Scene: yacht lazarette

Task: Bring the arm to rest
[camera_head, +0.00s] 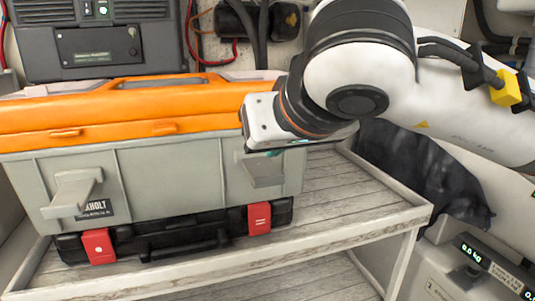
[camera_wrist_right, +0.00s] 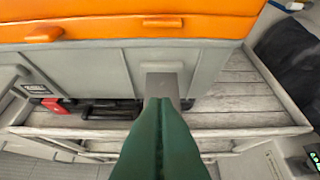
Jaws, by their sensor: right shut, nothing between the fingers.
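My right arm comes in from the right in the head view, white with dark joints, and is bent at a large elbow-like joint. Its right gripper (camera_head: 278,152) is near the right front of the toolbox, with only a bit of teal finger showing under the white housing. In the right wrist view the green fingers of the gripper (camera_wrist_right: 165,103) are pressed together with nothing between them. They point toward the toolbox's right grey latch (camera_wrist_right: 163,82); I cannot tell whether they touch it. My left gripper is not in view.
A grey toolbox (camera_head: 150,168) with an orange lid (camera_head: 110,110) stands on a black case (camera_head: 180,232) with red latches, on a slatted wooden shelf (camera_head: 340,195). A black bag (camera_head: 440,180) lies right. A scale display (camera_head: 478,255) is lower right. A dark unit (camera_head: 95,45) stands behind.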

